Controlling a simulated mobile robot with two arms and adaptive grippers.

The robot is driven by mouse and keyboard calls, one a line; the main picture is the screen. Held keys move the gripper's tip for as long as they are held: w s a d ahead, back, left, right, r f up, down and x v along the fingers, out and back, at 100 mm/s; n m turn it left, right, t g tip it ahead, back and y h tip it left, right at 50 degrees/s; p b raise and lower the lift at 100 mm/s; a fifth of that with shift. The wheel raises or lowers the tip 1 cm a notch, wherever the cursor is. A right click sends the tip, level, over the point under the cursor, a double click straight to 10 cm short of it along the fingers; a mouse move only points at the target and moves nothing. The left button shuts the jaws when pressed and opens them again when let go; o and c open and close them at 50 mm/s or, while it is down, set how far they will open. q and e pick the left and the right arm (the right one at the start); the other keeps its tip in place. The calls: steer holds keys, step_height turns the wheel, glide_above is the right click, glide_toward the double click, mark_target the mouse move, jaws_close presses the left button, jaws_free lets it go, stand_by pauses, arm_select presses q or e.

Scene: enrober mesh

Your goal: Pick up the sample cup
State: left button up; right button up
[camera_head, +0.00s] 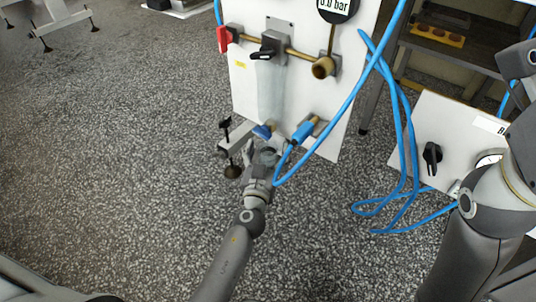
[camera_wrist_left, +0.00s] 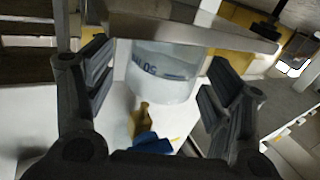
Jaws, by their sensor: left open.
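The sample cup (camera_wrist_left: 165,72) is clear, with dark markings that include "50". In the left wrist view it lies between and beyond my two dark finger pads, with no visible contact. My left gripper (camera_wrist_left: 160,88) is open and empty around that line of sight. My right gripper is out of view.
The white panel (camera_head: 243,85) carries brass pipes, a red handle (camera_head: 223,40), a black-handled valve (camera_head: 270,46) and a gauge (camera_head: 337,8). Blue hoses (camera_head: 400,130) loop at the right. A metal bar (camera_wrist_left: 225,35) crosses close above the cup. Speckled floor is clear at left.

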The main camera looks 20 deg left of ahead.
arm_select(q)
steer(key=shift+w, duration=0.15)
steer(key=c, duration=1.1)
steer(key=shift+c, duration=0.4)
steer(key=shift+r, duration=0.1)
